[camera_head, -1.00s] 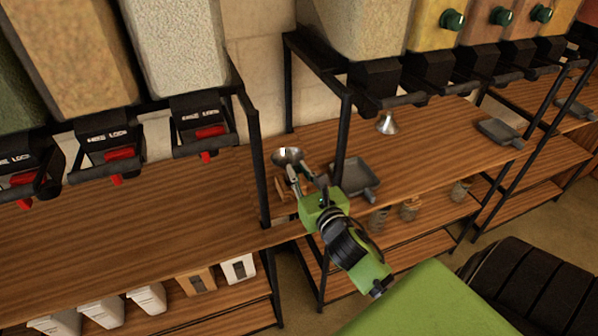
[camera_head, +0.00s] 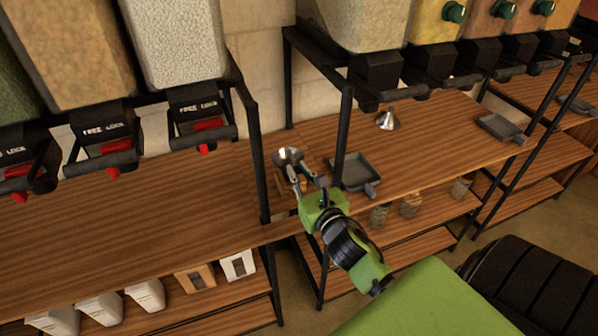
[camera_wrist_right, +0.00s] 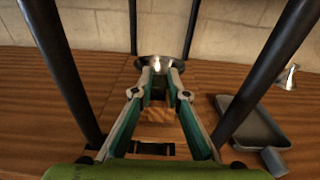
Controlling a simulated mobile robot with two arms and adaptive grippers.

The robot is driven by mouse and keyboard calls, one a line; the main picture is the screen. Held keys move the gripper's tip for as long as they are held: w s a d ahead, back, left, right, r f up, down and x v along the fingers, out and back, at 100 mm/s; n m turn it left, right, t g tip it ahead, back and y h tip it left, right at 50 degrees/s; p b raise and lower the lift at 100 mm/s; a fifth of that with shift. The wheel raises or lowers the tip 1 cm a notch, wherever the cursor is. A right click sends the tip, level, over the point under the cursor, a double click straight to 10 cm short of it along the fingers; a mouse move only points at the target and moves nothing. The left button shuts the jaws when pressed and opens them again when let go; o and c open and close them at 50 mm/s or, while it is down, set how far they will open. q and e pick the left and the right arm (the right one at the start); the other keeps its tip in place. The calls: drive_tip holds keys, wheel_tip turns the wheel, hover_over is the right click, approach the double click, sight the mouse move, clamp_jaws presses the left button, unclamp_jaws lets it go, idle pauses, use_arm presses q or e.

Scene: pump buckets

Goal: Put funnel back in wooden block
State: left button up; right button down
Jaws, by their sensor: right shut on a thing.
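A silver metal funnel (camera_head: 287,157) is between the fingertips of my right gripper (camera_head: 291,168), above the shelf near the black frame posts. The funnel also shows in the right wrist view (camera_wrist_right: 157,69), with the fingertips closed at its underside. The wooden block (camera_wrist_right: 155,131) is below and behind the fingers in the right wrist view, partly hidden by them. In the head view the block (camera_head: 285,187) shows only in part beside the gripper. I cannot tell whether the funnel touches the block. My left gripper is not in view.
Black frame posts (camera_head: 343,135) stand on both sides of the gripper. A grey scoop tray (camera_head: 354,171) lies just to the right. A second funnel (camera_head: 387,118) stands further right on the shelf. Bins with red levers hang at the left, over clear shelf.

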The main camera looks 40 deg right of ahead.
drive_tip(key=shift+f+b, duration=0.7)
drive_tip(key=shift+f, duration=0.3)
idle(0.4)
drive_tip(key=c, duration=1.9)
unclamp_jaws()
drive_tip(key=v, duration=1.2)
